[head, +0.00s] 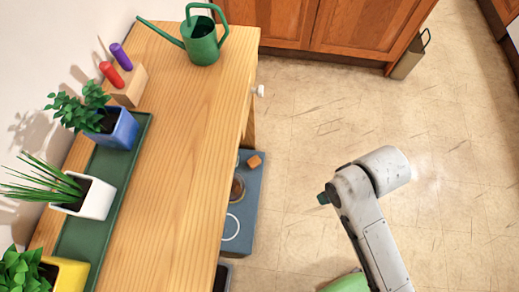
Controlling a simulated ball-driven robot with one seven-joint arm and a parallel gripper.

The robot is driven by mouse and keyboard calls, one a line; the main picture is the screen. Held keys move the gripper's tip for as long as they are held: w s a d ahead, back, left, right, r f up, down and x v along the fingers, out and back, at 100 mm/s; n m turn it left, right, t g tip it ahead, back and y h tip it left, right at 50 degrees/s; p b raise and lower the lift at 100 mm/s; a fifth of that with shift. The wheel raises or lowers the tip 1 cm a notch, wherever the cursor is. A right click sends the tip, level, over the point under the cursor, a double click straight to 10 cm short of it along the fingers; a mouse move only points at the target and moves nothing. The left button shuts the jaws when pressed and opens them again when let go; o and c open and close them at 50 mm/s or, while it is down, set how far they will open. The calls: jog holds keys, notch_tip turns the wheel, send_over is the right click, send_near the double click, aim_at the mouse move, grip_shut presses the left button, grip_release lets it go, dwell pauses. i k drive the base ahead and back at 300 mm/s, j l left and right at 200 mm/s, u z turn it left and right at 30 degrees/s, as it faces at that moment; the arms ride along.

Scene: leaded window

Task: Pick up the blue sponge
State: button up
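I cannot make out a blue sponge in the head view. A small orange-brown block (254,161) lies at the upper edge of a blue-grey surface (253,190), low beside the wooden bench; the bench hides part of that surface. My white arm rises over the floor at the right and bends there. No gripper fingers can be made out, so whether they are open or shut does not show.
The wooden bench (190,130) carries a green watering can (203,40), a wooden block (129,88) with red and purple handles, and a green tray (75,232) with potted plants. Brown cabinets (365,25) stand at the top. The tiled floor (310,120) between is clear.

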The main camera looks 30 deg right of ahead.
aim_at(255, 161)
jog(key=k+j, duration=0.2)
jog(key=k, duration=0.4)
jog(key=k+j+z, duration=0.15)
jog(key=k, duration=0.45)
jog(key=i+l, duration=0.1)
jog(key=i, duration=0.65)
jog(key=i+u, duration=0.1)
jog(key=i, duration=0.6)
jog(key=i+l, duration=0.2)
jog(key=i, duration=0.55)
